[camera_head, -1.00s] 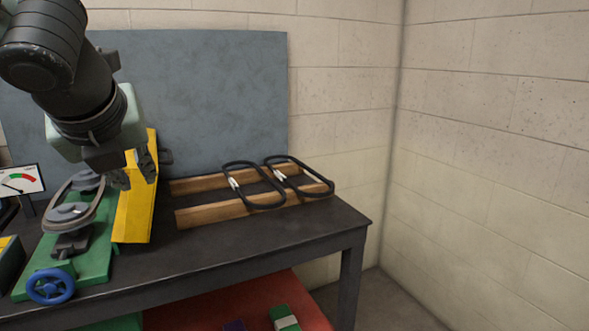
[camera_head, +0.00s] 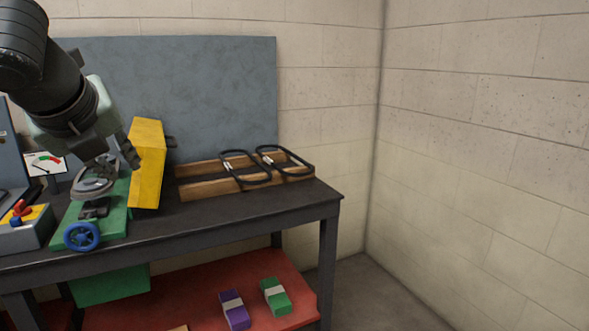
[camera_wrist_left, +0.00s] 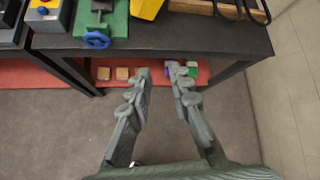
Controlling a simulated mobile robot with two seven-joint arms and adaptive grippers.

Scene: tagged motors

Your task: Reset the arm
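My left gripper (camera_head: 118,158) comes in from the upper left in the head view, in front of the yellow panel and above the green motor base. In the left wrist view its two fingers (camera_wrist_left: 158,85) are spread apart with nothing between them, and the floor shows below. The green motor base (camera_head: 107,220) with a blue handwheel (camera_head: 82,236) stands on the dark table (camera_head: 215,222). A belt over grey pulleys (camera_head: 95,188) sits on it, partly behind the gripper. My right gripper does not show.
A yellow panel (camera_head: 148,165) stands beside the green base. A wooden rack (camera_head: 208,184) with two black belts (camera_head: 245,168) lies at the table's right. A red lower shelf (camera_head: 195,292) bears a purple block (camera_head: 234,309) and a green block (camera_head: 275,297). A control box (camera_head: 30,232) stands left.

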